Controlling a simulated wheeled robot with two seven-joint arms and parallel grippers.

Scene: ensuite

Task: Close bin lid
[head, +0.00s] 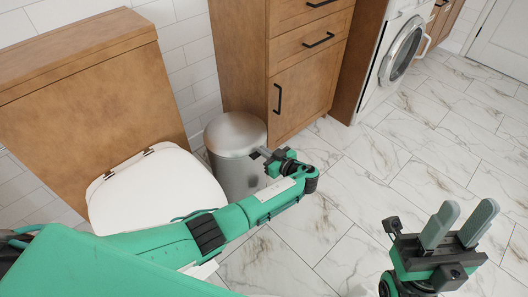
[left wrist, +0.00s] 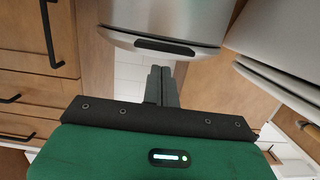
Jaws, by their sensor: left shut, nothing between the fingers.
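The bin (head: 238,172) is a silver cylinder between the toilet and the wooden cabinet. Its domed metal lid (head: 235,132) looks down on the body, with no gap visible from above. My left gripper (head: 258,153) is shut and empty, in front of the bin's upper right side; I cannot tell whether it touches. In the left wrist view, which looks upside down, the bin (left wrist: 170,15) is at the top with a dark strip near its edge. The shut left fingers (left wrist: 160,85) point towards it. My right gripper (head: 463,213) is open and empty over the floor, away from the bin.
The toilet (head: 150,190), lid down, stands left of the bin. The wooden cabinet (head: 300,90) with black handles is close on its right. A washing machine (head: 400,55) stands further right. The marble-tiled floor (head: 350,160) is clear in front.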

